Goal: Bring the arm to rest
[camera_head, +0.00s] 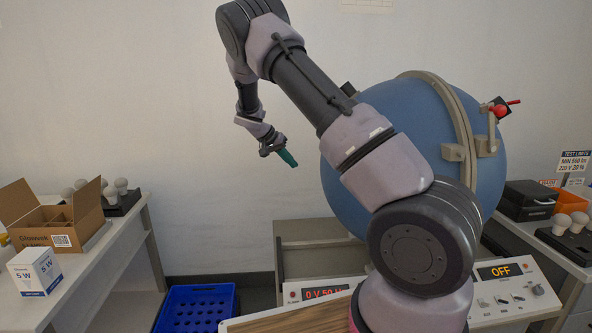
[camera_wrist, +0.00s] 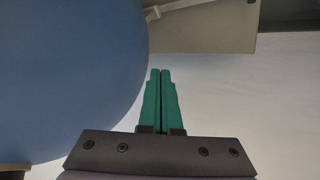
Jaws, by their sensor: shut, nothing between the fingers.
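My arm rises from the lower right of the head view, bends at the top and reaches down to the left. My gripper (camera_head: 288,157) hangs in open air in front of the pale wall, left of the blue sphere. Its green fingers point down and to the right. In the wrist view my gripper (camera_wrist: 160,72) has both green fingers side by side, shut, with nothing held. The blue sphere (camera_wrist: 60,70) fills the left of that view, apart from the fingers.
The large blue sphere (camera_head: 400,100) with a red-handled latch (camera_head: 502,107) stands behind my arm. A left table (camera_head: 125,240) holds an open carton (camera_head: 75,235), a white box (camera_head: 35,272) and several bulbs. A blue crate (camera_head: 195,308) is on the floor. Bulbs (camera_head: 570,222) stand at right.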

